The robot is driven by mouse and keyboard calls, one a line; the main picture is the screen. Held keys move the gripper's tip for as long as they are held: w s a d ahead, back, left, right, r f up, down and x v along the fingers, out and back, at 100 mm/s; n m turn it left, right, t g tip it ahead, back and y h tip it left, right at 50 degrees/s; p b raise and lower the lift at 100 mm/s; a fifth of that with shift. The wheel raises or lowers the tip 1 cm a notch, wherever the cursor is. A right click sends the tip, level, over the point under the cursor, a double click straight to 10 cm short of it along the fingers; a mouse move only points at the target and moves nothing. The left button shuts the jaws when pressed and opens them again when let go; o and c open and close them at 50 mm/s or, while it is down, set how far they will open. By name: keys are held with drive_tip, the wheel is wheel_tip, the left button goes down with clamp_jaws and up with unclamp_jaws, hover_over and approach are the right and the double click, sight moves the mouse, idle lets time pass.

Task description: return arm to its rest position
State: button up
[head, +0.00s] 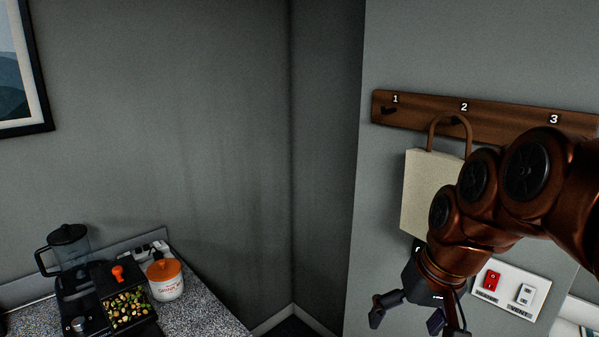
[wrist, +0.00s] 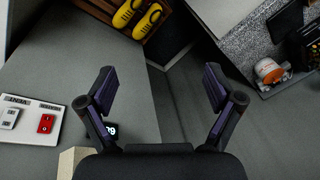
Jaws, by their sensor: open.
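My copper-coloured arm reaches in from the right in the head view, bent at several joints. My gripper (head: 407,314) points downward below a cream tote bag (head: 424,190). Its two dark fingers are spread wide, with nothing between them, as the wrist view (wrist: 158,88) also shows. The bag hangs by its brown handle from hook 2 of a wooden rack (head: 420,118). My arm hides part of the bag's right side. A pale corner, likely of the bag, shows at the bottom left of the wrist view.
A switch panel (head: 508,290) with a red switch is on the wall just right of my gripper. A speckled counter (head: 205,312) at lower left holds a blender (head: 68,245), a box of mixed pieces (head: 128,308) and an orange-lidded pot (head: 165,280). Yellow objects (wrist: 128,14) sit on a wooden shelf.

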drive_tip(key=s+d+f+g+h, duration=0.1)
drive_tip(key=s+f+g, duration=0.1)
drive_tip(key=s+f, duration=0.3)
drive_tip(key=s+f+g+h, duration=0.1)
drive_tip(key=s+f, duration=0.5)
drive_tip(key=s, duration=0.7)
drive_tip(key=shift+s+d+f+g+p, duration=0.25)
drive_tip(key=shift+d+g+p, duration=0.15)
drive_tip(key=shift+g, duration=0.1)
drive_tip(key=shift+w, duration=0.1)
drive_tip(key=shift+c, duration=0.2)
